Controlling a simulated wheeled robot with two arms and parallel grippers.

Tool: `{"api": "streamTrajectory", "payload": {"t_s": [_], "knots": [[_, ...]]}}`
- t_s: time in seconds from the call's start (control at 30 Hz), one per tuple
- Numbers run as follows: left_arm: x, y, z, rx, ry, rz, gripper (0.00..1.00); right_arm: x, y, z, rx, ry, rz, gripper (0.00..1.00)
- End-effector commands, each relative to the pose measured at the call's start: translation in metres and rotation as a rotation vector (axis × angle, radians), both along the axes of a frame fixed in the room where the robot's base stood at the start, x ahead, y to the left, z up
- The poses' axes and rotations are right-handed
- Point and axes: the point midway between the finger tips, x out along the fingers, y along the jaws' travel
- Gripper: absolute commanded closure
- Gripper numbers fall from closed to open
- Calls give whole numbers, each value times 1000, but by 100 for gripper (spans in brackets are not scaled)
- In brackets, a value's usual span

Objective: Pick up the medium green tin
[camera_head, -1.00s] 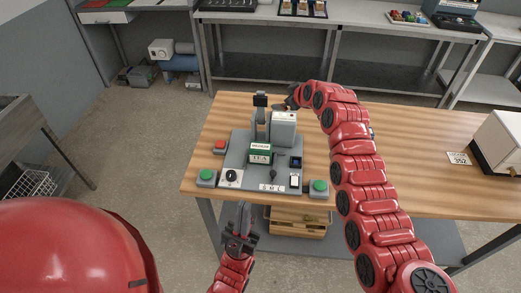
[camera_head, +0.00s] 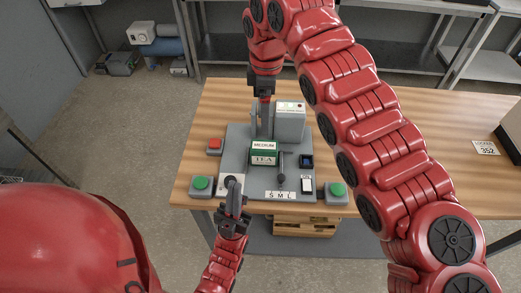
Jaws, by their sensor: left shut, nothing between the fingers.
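The medium green tin (camera_head: 263,149), with a white "MEDIUM" label and "TEA" below it, stands on the grey station (camera_head: 258,186) on the wooden table. My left gripper (camera_head: 235,190) is shut and empty at the station's front left, in front of the black round knob (camera_head: 230,181); I cannot tell if it touches the knob. My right gripper (camera_head: 265,97) points down behind the tin, at the grey post (camera_head: 265,121). Its fingers are too small and dark to tell if they are open.
A grey box (camera_head: 290,122) stands behind the tin on the right. A black lever (camera_head: 281,165) stands right of the tin. Green buttons (camera_head: 200,185) (camera_head: 336,191) flank the station and a red button (camera_head: 214,145) sits at left. My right arm covers much of the table's right side.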

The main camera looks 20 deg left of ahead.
Motion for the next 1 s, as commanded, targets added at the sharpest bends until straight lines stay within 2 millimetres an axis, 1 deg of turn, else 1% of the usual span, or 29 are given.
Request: {"api": "streamTrajectory", "payload": {"t_s": [0.07,0.17,0.3,0.5,0.6,0.73,0.87,0.97,1.0], "knots": [[0,0,4,0,0,0,100,0,-1,-7,-1,2,0,3],[0,0,9,0,0,0,100,-1,0,-23,2,7,0,3],[0,0,22,0,0,0,100,-1,-1,-56,-2,10,-2,3],[0,0,37,0,-1,0,100,-1,0,-97,-3,6,-1,3],[0,0,40,0,0,0,100,0,1,-110,1,2,-1,3],[0,0,43,0,0,0,100,0,1,-118,2,2,0,3],[0,0,57,0,0,0,100,0,3,-131,-2,7,1,3],[0,0,65,0,0,0,100,3,6,-145,1,2,0,3],[0,0,67,0,0,0,100,3,6,-152,2,4,1,3]]}}
